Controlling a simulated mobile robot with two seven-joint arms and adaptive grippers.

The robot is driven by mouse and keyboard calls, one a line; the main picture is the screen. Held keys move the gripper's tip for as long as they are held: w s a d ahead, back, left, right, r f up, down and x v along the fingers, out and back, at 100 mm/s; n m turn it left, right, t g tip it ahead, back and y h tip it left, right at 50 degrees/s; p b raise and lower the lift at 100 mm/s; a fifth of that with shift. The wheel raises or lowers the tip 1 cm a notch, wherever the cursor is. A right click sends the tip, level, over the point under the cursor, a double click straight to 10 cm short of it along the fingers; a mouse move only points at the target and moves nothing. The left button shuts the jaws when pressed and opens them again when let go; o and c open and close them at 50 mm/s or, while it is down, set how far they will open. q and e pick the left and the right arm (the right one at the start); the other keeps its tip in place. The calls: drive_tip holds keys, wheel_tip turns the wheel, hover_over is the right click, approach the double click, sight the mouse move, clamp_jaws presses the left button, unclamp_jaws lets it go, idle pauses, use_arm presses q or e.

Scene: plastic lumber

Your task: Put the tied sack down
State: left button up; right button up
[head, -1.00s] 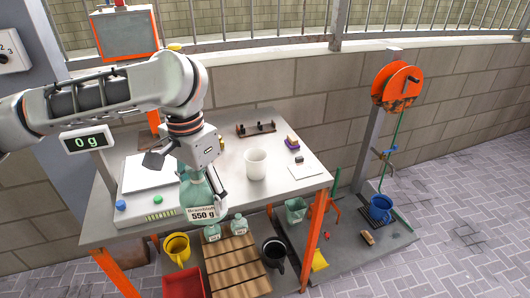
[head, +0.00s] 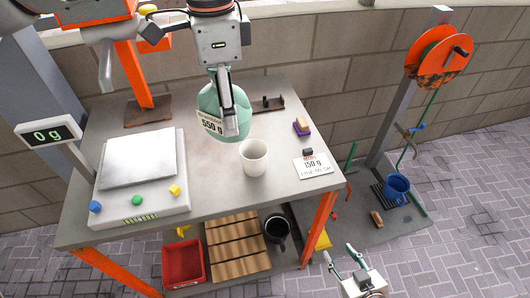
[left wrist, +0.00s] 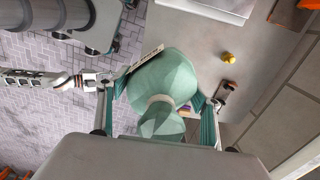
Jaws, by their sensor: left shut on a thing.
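The tied sack (head: 209,101) is pale green with a white label reading 550 g. My left gripper (head: 226,100) is shut on it, one finger across its front in the head view. The sack is over the grey table (head: 275,195), behind and left of the white cup (head: 253,157). I cannot tell whether its bottom touches the tabletop. In the left wrist view the sack (left wrist: 165,70) sits between my left fingers (left wrist: 158,95), its tied neck towards the camera. My right gripper (head: 338,250) is open and empty, low in front of the table's right side.
A scale (head: 138,162) reading 0 g, its plate empty, takes the table's left part. A card marked 150 g (head: 313,168) and a purple-and-yellow block (head: 301,127) lie at the right. A dark rack (head: 266,104) stands at the back. Bare tabletop lies around the cup.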

use_arm(q)
wheel_tip(320, 180, down, 20)
drive_tip(key=b, duration=0.5)
drive_tip(key=shift+s+r, duration=0.1)
drive_tip(key=shift+r, duration=0.1)
use_arm(e)
wheel_tip(320, 180, down, 6)
drive_tip(key=s, duration=0.1)
drive_tip(key=shift+d, duration=0.15)
use_arm(q)
drive_tip(key=o, duration=1.6)
drive_tip(key=shift+c, duration=0.2)
